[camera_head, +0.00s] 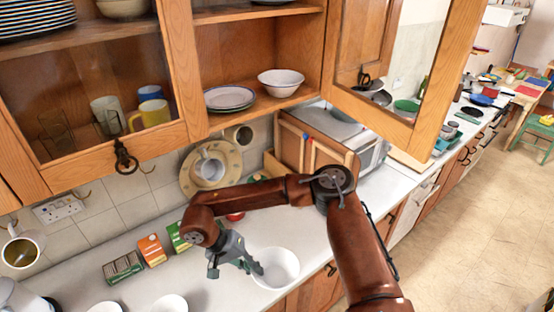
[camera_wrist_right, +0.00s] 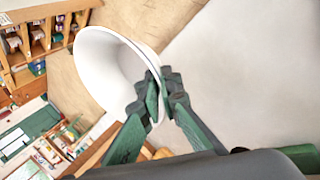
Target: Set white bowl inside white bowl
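A white bowl (camera_head: 276,268) is at the front edge of the counter, below the open cupboard. My right gripper (camera_head: 252,266) is at the bowl's left rim. In the right wrist view the two fingers (camera_wrist_right: 157,100) close on the rim of the white bowl (camera_wrist_right: 108,62), one on each side of its wall. I cannot tell whether the bowl touches the counter. Another white bowl (camera_head: 281,81) stands upright on the open cupboard's lower shelf. Two white round pieces (camera_head: 168,304) are cut off at the bottom edge; they may be bowls. My left gripper is not in view.
Stacked plates (camera_head: 229,98) sit left of the shelf bowl. The open cupboard door (camera_head: 408,128) juts out at the right. Small boxes (camera_head: 151,250) and a leaning tan plate (camera_head: 211,168) stand along the back wall. A microwave (camera_head: 372,150) stands behind my right arm.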

